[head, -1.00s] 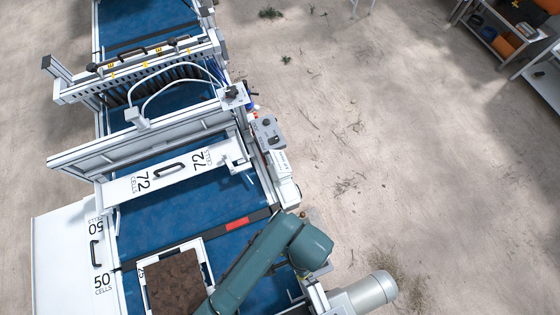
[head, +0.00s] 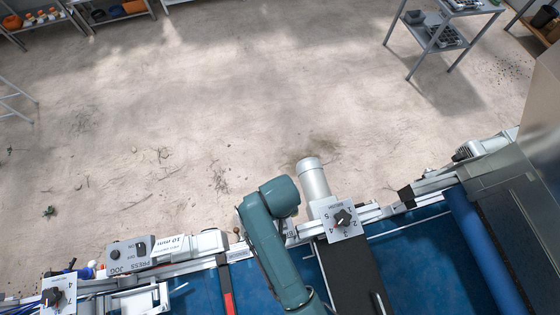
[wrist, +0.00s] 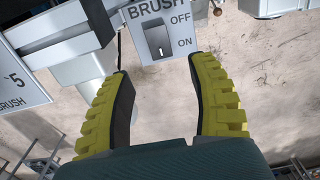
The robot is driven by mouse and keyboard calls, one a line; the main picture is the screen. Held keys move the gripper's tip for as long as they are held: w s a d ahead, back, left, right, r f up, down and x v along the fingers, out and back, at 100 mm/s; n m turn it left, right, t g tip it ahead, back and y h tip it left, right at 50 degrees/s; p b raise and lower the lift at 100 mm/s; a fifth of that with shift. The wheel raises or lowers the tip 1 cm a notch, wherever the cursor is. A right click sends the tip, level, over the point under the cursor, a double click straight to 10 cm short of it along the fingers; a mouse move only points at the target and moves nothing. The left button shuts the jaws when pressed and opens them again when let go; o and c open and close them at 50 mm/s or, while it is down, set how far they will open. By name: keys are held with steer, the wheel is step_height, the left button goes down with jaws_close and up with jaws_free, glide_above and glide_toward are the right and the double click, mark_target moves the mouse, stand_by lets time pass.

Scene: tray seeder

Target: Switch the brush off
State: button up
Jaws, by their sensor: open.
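The brush switch (wrist: 157,39) is a small rocker on a light grey panel (wrist: 176,70) marked BRUSH, with OFF at the upper right and ON at the lower right. It is in the upper middle of the wrist view; I cannot tell for sure which way the rocker is tipped. My gripper (wrist: 160,68) is open and empty, its two yellow fingers with dark pads spread to either side below the switch. The fingertips appear apart from the rocker. In the head view my arm hides the gripper, and I cannot make out the brush switch there.
A dial box (head: 340,218) stands on the rail right of my arm, close to a grey motor cylinder (head: 314,180). A PRESS JOG box (head: 128,254) is further left. In the wrist view a plate reading 5 BRUSH (wrist: 22,92) is at the left. Sandy floor lies beyond.

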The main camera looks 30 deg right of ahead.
step_height(320, 180, down, 8)
steer(key=shift+r, duration=0.25)
jaws_close()
steer(key=shift+s, duration=0.1)
